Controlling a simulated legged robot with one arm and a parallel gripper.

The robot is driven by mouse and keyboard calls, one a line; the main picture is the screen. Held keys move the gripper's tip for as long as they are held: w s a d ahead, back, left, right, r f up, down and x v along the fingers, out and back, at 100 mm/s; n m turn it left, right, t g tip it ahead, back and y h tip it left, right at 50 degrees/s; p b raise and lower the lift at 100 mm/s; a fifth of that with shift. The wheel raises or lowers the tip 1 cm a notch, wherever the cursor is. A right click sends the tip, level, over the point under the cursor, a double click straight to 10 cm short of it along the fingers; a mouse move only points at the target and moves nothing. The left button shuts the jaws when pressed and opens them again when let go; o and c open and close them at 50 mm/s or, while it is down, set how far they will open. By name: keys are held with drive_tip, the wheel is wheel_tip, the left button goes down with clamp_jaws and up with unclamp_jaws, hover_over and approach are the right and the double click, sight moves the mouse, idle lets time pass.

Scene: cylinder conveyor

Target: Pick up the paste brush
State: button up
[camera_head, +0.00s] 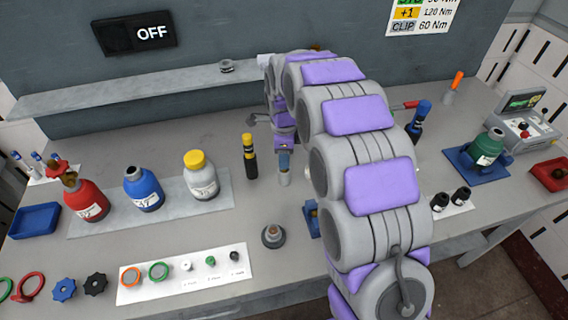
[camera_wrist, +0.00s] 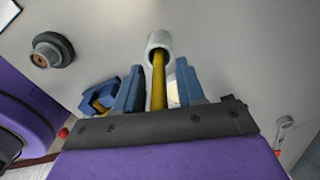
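A yellow handle (camera_wrist: 158,82), which looks like the paste brush, stands in a pale grey round holder (camera_wrist: 159,40) in the wrist view. My gripper (camera_wrist: 157,68) has its two blue fingers on either side of the handle, with a gap visible on both sides. The fingers look open and not touching it.
A black and yellow cylinder (camera_head: 249,157) stands just left of my gripper. A grey round fitting (camera_head: 273,236) and a blue block (camera_head: 312,216) sit in front. Red (camera_head: 87,203), blue (camera_head: 142,190) and yellow-capped (camera_head: 201,177) bottles stand left. A shelf (camera_head: 140,88) runs behind.

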clamp_jaws()
idle(0.4)
